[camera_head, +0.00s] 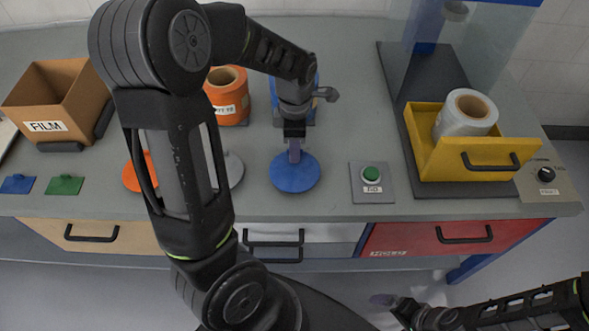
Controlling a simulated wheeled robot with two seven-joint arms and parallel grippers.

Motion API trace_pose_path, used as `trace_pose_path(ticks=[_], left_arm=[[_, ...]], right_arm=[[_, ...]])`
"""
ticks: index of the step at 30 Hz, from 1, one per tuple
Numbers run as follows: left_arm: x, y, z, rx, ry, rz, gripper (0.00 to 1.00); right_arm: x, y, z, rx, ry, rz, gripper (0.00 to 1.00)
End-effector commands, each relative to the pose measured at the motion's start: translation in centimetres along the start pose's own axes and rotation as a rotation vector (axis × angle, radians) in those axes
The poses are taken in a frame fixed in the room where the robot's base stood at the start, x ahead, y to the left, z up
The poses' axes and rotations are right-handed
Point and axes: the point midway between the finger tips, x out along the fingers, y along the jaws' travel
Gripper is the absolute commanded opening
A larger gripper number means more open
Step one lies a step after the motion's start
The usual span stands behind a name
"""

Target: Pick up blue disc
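The blue disc (295,178) lies flat on the grey counter, in the middle of the head view. My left gripper (294,156) points down over the disc's back part, its pale purple fingertips overlapping the disc in the picture. I cannot tell whether the fingertips touch the disc, or whether they are open or shut. My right gripper (382,299) is low at the bottom right, in front of the counter and far from the disc. Its fingers are small and blurred, so their opening cannot be told.
An orange disc (132,175) and a grey disc (235,170) lie left, partly behind my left arm. An orange roll (228,98) stands behind. A green button box (371,187) sits right of the blue disc. A yellow drawer (436,158) holds a grey roll (468,118).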

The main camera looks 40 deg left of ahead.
Motion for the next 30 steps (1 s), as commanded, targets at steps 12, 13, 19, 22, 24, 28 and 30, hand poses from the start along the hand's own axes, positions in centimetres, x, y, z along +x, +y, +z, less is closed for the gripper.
trace_pose_path(ticks=[12,13,19,22,24,28,30], left_arm=[[-0.03,0.01,0.0,0.0,0.0,0.0,0.21],[-0.03,0.01,0.0,0.0,0.0,0.0,0.19],[-0.03,0.01,0.0,0.0,0.0,0.0,0.02],[-0.03,0.01,0.0,0.0,0.0,0.0,0.0],[-0.03,0.01,0.0,0.0,0.0,0.0,0.0],[-0.03,0.0,0.0,0.0,0.0,0.0,0.0],[-0.03,0.0,0.0,0.0,0.0,0.0,0.0]], right_arm=[[0.0,0.0,0.0,0.0,0.0,0.0,1.0],[0.0,0.0,0.0,0.0,0.0,0.0,1.0],[0.0,0.0,0.0,0.0,0.0,0.0,1.0],[0.0,0.0,0.0,0.0,0.0,0.0,1.0],[0.0,0.0,0.0,0.0,0.0,0.0,1.0],[0.0,0.0,0.0,0.0,0.0,0.0,1.0],[0.0,0.0,0.0,0.0,0.0,0.0,1.0]])
